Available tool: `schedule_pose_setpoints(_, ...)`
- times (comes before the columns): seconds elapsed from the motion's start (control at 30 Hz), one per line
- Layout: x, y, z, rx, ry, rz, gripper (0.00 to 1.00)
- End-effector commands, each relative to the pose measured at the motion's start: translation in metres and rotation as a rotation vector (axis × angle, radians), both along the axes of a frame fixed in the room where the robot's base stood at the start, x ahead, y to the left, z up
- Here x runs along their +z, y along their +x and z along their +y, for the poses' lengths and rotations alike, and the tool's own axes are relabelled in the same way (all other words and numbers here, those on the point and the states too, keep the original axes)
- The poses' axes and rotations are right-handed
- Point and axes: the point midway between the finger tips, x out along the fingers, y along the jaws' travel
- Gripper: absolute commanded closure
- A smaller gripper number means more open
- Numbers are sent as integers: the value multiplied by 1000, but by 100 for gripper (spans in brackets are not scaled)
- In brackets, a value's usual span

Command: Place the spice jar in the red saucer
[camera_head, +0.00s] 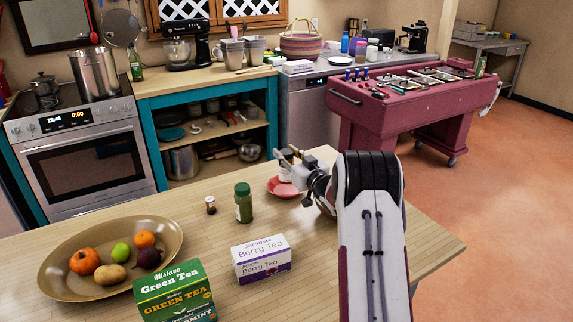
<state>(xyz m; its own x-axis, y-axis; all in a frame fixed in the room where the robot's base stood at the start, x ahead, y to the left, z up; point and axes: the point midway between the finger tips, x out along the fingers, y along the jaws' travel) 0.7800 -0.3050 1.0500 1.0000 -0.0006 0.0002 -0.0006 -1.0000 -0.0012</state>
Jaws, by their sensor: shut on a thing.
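A small jar with a dark lid and a pale label (285,174), which looks like the spice jar, is upright at my gripper (293,164). My gripper reaches in from the right and is shut on this jar; its fingertips are small and partly hidden. The red saucer (284,191) lies on the wooden table, below and around the jar in the picture. I cannot tell whether the jar's base touches the saucer or hangs just above it. My wrist covers the saucer's right edge.
A green jar (243,204) and a small brown bottle (210,205) stand left of the saucer. A tea box (261,259), a green tea box (176,294) and a fruit platter (62,258) are nearer. A round brown thing shows partly behind my arm. Bare tabletop lies behind the bottle.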

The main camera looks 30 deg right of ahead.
Motion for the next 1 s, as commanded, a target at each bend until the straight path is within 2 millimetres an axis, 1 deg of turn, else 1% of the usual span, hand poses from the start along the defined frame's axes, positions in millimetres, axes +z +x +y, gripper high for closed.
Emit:
schedule_pose_setpoints(0.13,0,0,0,0,0,-1,96)
schedule_pose_setpoints(0.23,-5,0,0,0,0,-1,96)
schedule_pose_setpoints(0.4,-23,0,0,-1,2,1,96)
schedule_pose_setpoints(0.57,-35,0,0,0,0,-1,96)
schedule_pose_setpoints(1.0,-38,0,0,0,0,-1,96)
